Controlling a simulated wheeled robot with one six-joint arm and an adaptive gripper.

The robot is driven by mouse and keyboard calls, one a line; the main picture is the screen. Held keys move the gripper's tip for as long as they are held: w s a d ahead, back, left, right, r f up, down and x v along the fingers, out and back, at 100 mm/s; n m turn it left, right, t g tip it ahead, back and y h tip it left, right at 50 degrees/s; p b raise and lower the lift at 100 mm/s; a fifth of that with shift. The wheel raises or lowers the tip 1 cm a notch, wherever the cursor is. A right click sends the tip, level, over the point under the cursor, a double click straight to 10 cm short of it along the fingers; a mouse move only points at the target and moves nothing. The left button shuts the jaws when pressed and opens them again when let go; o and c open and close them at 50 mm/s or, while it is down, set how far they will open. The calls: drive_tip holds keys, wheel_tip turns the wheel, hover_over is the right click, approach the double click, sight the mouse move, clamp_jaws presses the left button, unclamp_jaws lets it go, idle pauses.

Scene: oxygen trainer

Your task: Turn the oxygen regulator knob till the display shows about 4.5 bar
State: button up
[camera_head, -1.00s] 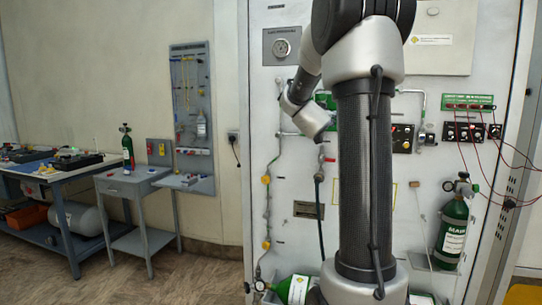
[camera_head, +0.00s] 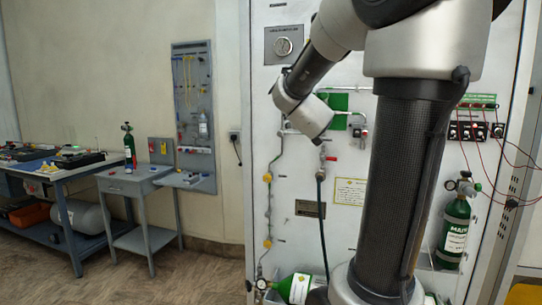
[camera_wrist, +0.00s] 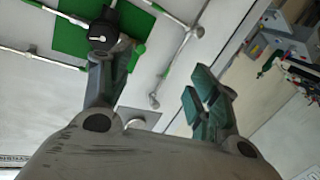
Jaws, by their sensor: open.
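In the wrist view my gripper (camera_wrist: 162,68) is open, with its two fingers wide apart and nothing between them. A dark round knob or dial with a white pointer (camera_wrist: 103,32) sits on a green plate (camera_wrist: 70,38), beyond the left finger. The left finger overlaps its lower edge in the picture; I cannot tell if they touch. The green plate also shows in the head view (camera_head: 338,101), partly behind my wrist. My fingers are hidden there. No readable bar figure shows in either view.
Pipes and a hose (camera_head: 321,215) run down the panel. A green MAIN cylinder (camera_head: 455,233) stands at right, and another green cylinder (camera_head: 291,287) lies below. Workbenches stand at left with open floor before them.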

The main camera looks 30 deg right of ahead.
drive_tip(key=s+a+f+n+g+y, duration=0.1)
drive_tip(key=s+a+f+y, duration=0.3)
drive_tip(key=a, duration=0.4)
drive_tip(key=s+a+f+n+g+y, duration=0.1)
drive_tip(key=s+a+f+n+y, duration=0.2)
drive_tip(key=a, duration=0.5)
drive_tip(key=shift+s+a+f+g+y, duration=0.35)
drive_tip(key=shift+s+f+y, duration=0.3)
drive_tip(key=shift+y, duration=0.45)
drive_tip(key=shift+d+r, duration=0.1)
